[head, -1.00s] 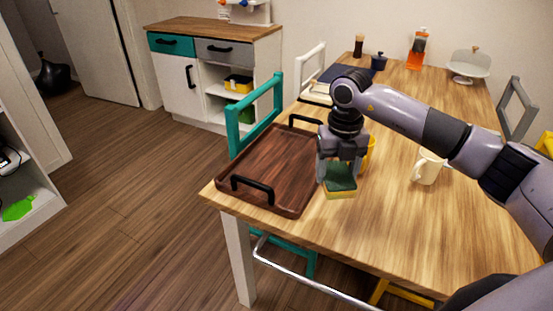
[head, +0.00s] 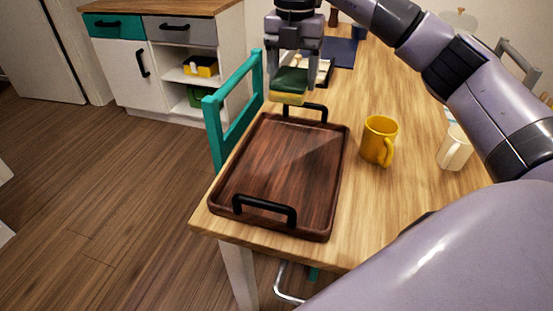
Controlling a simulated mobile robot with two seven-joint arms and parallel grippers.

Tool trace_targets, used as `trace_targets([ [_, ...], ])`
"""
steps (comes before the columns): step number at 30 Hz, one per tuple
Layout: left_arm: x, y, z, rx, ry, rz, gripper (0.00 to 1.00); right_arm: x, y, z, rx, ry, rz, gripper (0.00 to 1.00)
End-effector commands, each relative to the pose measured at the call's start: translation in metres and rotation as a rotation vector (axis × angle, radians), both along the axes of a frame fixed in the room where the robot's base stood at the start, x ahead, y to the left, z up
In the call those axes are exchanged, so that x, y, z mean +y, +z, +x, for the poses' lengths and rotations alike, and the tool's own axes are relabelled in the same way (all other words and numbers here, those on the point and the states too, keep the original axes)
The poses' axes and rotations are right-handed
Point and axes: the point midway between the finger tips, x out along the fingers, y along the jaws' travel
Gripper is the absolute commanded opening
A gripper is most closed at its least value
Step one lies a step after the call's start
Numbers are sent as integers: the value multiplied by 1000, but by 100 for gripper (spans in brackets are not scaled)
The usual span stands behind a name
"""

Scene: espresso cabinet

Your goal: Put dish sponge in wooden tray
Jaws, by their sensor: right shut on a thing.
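The dish sponge (head: 288,98), green on top with a yellow underside, is held in my right gripper (head: 290,82). The right gripper is shut on it and points down. It appears above the far end of the wooden tray, by the far black handle; its exact height is hard to tell. The dark brown wooden tray (head: 285,165) lies on the table's near left corner. It has raised rims and a black handle at each end, and its inside is empty. My left gripper is out of view.
A yellow mug (head: 379,140) stands right of the tray, and a cream mug (head: 455,148) stands farther right. A teal chair (head: 232,112) is against the table's left side. A dark blue item (head: 340,52) lies behind the gripper.

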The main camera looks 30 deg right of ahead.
Motion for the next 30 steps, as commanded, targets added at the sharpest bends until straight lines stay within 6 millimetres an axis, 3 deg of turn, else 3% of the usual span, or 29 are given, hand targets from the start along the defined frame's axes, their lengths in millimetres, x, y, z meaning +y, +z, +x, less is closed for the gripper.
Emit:
trace_targets([
  [5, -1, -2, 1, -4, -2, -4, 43, 0, -17, -1, 5, -12, -2, 40],
  [18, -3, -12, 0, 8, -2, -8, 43, 0, -130, -1, 5, -11, -2, 40],
  [30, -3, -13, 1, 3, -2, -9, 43, 0, -171, -1, 3, -10, -1, 40],
])
